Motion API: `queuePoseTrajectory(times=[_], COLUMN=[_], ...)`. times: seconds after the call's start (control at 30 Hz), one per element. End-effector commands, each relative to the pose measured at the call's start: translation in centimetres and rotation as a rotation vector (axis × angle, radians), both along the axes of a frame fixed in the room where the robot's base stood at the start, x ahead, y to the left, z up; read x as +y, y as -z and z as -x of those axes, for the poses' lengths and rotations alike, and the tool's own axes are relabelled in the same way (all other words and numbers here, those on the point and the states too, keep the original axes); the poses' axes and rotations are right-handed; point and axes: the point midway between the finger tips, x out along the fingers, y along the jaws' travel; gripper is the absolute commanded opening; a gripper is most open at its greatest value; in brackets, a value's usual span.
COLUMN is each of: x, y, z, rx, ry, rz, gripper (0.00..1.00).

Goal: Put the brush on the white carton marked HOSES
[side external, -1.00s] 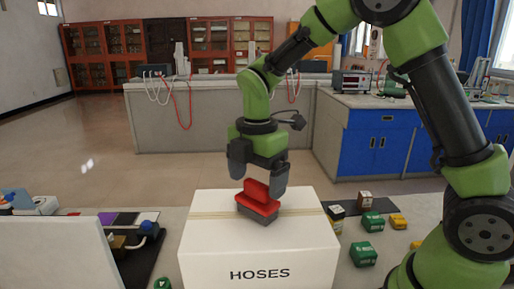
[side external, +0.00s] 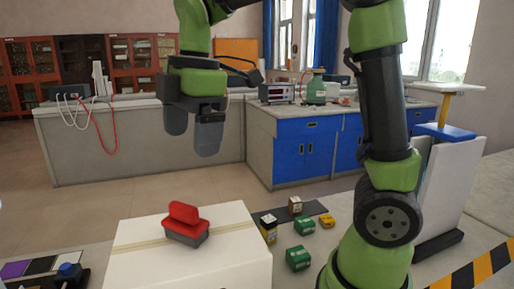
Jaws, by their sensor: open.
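The brush (side external: 186,224), with a red handle and a grey base, rests on top of the white carton (side external: 233,250). It lies near the middle of the carton's top, across the tape line. The HOSES lettering is not visible in the current view. My gripper (side external: 193,147) is open and empty, well above the carton and apart from the brush. Its two grey fingers point down with a gap between them.
Green boxes (side external: 299,258), a yellow block (side external: 327,221) and small dark-sided boxes (side external: 268,229) stand right of the carton. A dark panel with coloured squares (side external: 40,266) lies at the lower left. A white panel (side external: 452,190) stands at the right.

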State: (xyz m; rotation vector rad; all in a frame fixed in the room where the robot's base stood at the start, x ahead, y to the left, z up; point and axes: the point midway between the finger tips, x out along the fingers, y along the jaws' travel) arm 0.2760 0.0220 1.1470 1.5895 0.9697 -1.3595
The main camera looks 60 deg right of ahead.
Motion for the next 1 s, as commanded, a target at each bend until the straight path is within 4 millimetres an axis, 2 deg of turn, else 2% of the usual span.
queuePoseTrajectory(times=[0.03,0.2,0.3,0.43,0.63,1.0], x=[0.0,0.2,0.4,0.5,0.6,0.6], y=[-0.8,-1.4,-0.9,0.1,1.0,1.0], z=[1.8,7.2,9.8,12.0,13.2,13.2], rx=[-0.047,-0.174,-0.215,-0.233,-0.233,-0.229], ry=[0.143,0.692,0.979,1.255,1.435,1.444], rz=[-0.039,-0.247,-0.392,-0.554,-0.671,-0.674], gripper=[0.89,0.89,0.89,0.89,0.89,0.89])
